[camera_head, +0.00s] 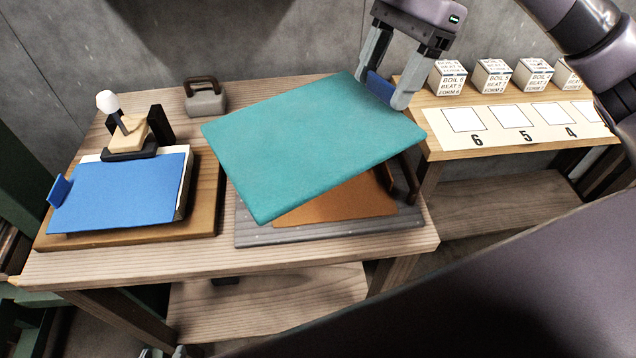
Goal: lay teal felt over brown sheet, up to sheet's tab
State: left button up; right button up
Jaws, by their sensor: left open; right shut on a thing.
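The teal felt (310,140) is a flat panel hanging at a slant above the brown sheet (340,207). My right gripper (388,98) is shut on a blue tab (379,86) at the felt's far right edge. The brown sheet lies on a grey slatted board (300,236); only its near part shows below the felt. A brown upright piece (386,178) shows at its right end; I cannot tell whether it is the sheet's tab. The felt hides the rest of the sheet. My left gripper is not in view.
A blue sheet (120,190) with an upright tab lies over a pale stack on a wooden board at left. A grey block with a handle (205,97) and a white-knobbed tool (122,125) stand behind. Lettered cubes (491,76) and a numbered card (500,130) occupy the right shelf.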

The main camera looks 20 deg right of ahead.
jog(key=d+r+m+t, duration=0.1)
jog(key=m, duration=0.1)
jog(key=d+r+m+t, duration=0.1)
jog(key=r+m, duration=0.1)
jog(key=shift+s+r+m, duration=0.1)
jog(key=shift+s+m, duration=0.1)
jog(key=shift+m, duration=0.4)
notch_tip(320, 180, down, 20)
jog(key=shift+d+r, duration=0.1)
jog(key=shift+d, duration=0.05)
jog(key=o, duration=1.1)
jog(key=shift+c, duration=0.2)
jog(key=shift+r, duration=0.1)
jog(key=b+v, duration=0.1)
jog(key=v, duration=1)
jog(key=shift+d+r, duration=0.2)
jog(key=shift+r, duration=0.15)
